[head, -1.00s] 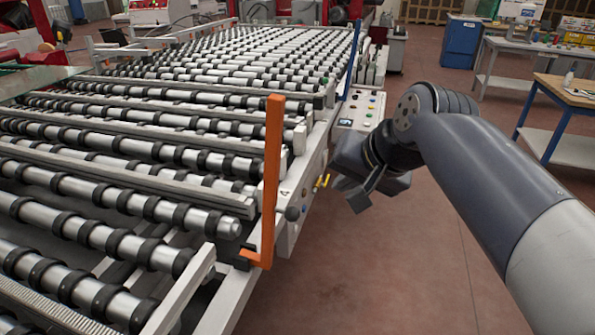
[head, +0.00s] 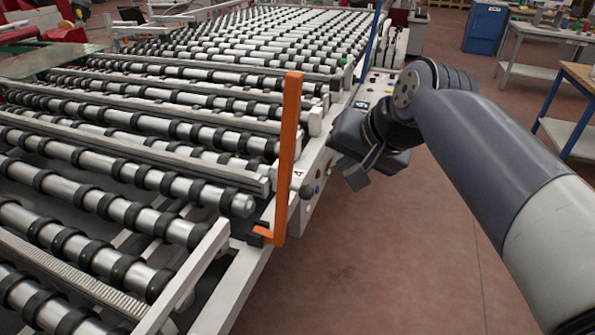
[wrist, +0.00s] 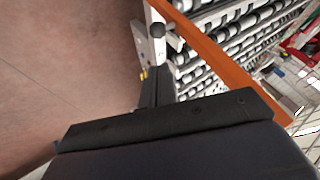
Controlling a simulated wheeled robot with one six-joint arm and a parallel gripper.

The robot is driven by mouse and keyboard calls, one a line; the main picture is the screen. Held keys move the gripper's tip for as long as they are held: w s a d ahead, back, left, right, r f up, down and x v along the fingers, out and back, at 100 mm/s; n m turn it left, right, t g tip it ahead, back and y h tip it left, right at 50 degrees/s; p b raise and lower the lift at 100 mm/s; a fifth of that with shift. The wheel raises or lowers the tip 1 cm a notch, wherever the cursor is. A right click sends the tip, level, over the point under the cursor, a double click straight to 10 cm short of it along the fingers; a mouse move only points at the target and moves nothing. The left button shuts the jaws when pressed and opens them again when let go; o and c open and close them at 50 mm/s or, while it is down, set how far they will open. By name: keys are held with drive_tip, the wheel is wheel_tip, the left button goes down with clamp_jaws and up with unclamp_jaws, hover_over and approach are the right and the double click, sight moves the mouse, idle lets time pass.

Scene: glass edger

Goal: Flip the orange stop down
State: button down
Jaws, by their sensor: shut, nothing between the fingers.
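The orange stop (head: 289,150) stands upright at the near right edge of the roller table. Its foot bends left to a dark pivot block on the frame. In the wrist view the stop (wrist: 215,55) crosses diagonally at the upper right, beyond my gripper.
The roller table (head: 200,225) fills the left side. A blue cabinet (head: 485,28) and workbenches stand at the back right. The red-brown floor (head: 400,250) is clear.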

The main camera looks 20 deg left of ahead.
drive_tip(key=shift+f, duration=0.15)
drive_tip(key=p, duration=0.2)
hover_over(301, 193)
drive_tip(key=f, duration=0.4)
drive_tip(key=d+f, duration=0.1)
drive_tip(key=f, duration=0.2)
drive_tip(key=shift+w+a, duration=0.1)
drive_tip(key=shift+a, duration=0.4)
